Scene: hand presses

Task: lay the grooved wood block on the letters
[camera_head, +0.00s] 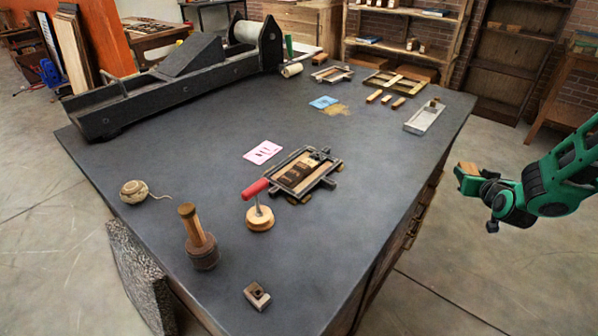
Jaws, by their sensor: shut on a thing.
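My green gripper (482,184) is off the right side of the table, above the floor. It is shut on a small tan wood block (467,178), which points left. Grooves are too small to make out, and the fingers partly hide the block. The letters (299,178) are dark and brown pieces inside a metal-framed tray (326,184) at the middle of the dark table. The gripper and block are well to the right of the letters and apart from them.
A pink card (262,152) lies behind the tray. A long press (180,85) fills the back left.

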